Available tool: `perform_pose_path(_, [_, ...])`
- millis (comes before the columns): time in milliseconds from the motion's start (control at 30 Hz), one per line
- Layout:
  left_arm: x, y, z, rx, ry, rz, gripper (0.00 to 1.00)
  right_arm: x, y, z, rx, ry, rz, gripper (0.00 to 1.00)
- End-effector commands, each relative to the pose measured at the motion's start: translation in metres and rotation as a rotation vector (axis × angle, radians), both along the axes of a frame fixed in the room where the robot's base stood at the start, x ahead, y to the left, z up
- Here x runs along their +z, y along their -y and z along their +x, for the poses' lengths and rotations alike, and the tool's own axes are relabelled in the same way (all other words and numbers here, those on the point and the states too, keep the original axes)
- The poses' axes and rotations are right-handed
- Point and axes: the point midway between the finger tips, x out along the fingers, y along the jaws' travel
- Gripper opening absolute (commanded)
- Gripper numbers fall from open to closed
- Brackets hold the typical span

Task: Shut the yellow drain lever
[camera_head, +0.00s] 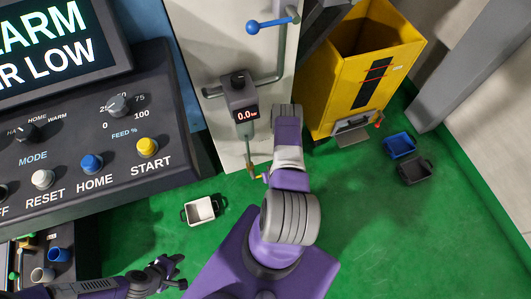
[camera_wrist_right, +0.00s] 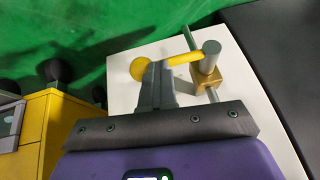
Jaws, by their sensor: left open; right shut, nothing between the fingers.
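The yellow drain lever (camera_wrist_right: 183,59) shows in the right wrist view, with a round yellow knob at its left end and a grey hub on a brass valve at its right. In the head view only a small piece of the brass valve (camera_head: 253,172) shows beside my right arm. My right gripper (camera_wrist_right: 158,68) is shut and empty, its tips at the lever between knob and hub. I cannot tell whether they touch it. The head view does not show its fingers clearly. My left gripper (camera_head: 168,268) is open and empty at the lower left, far from the lever.
A control panel (camera_head: 110,185) fills the left. A blue-knobbed handle (camera_head: 270,23) and a gauge reading 0.0 (camera_head: 240,100) are on the pale machine (camera_head: 215,50). A yellow bin (camera_head: 320,95) stands right of it. White (camera_head: 200,210), blue (camera_head: 400,145) and dark (camera_head: 415,172) small bins sit on the green floor.

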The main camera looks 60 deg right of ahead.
Motion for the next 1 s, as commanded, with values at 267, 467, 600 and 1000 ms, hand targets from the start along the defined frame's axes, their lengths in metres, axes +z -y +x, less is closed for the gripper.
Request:
perform_pose_path(267, [-0.004,0.0,0.0,0.0,0.0,0.0,0.43,-0.005,0.019,-0.013,-0.024,-0.015,-0.031,0.0])
perform_pose_path(467, [-0.004,0.0,0.0,0.0,0.0,0.0,0.43,-0.006,0.018,-0.013,-0.022,-0.018,-0.028,0.0])
perform_pose_path(600, [-0.005,0.0,0.0,0.0,0.0,0.0,0.43,-0.007,0.017,-0.013,-0.022,-0.02,-0.027,0.0])
perform_pose_path(1000, [0.02,0.0,0.0,0.0,0.0,0.0,0.43,0.019,0.008,-0.011,-0.008,-0.012,-0.021,0.0])
